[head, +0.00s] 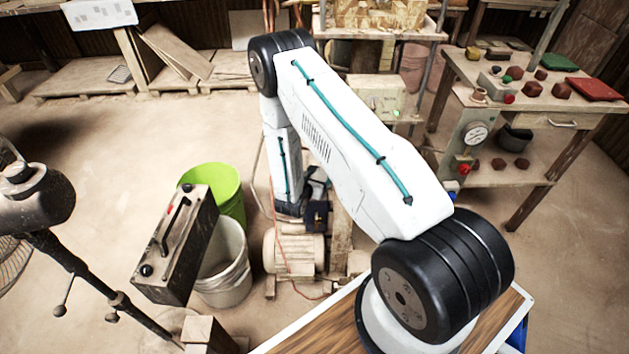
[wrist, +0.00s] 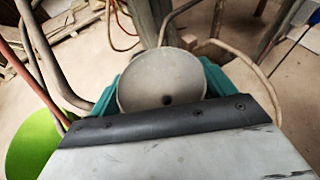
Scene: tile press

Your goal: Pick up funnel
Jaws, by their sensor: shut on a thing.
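In the wrist view, a grey round funnel (wrist: 160,72) shows its wide mouth towards the camera, with a small dark hole low in its bowl. My gripper (wrist: 164,84) is shut on it, with a teal finger on each side of the bowl. The funnel's lower part is hidden behind the bowl and the dark gripper edge. In the head view, my arm reaches out and down past the middle, and I cannot make out the funnel there.
A lime green bucket (head: 228,187) and a whitish bucket (head: 224,270) stand left of my arm's end. A dusty motor (head: 296,251) is below it. A dark box (head: 178,246) stands at front left. Hoses (wrist: 45,60) run close by. Open floor lies farther left.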

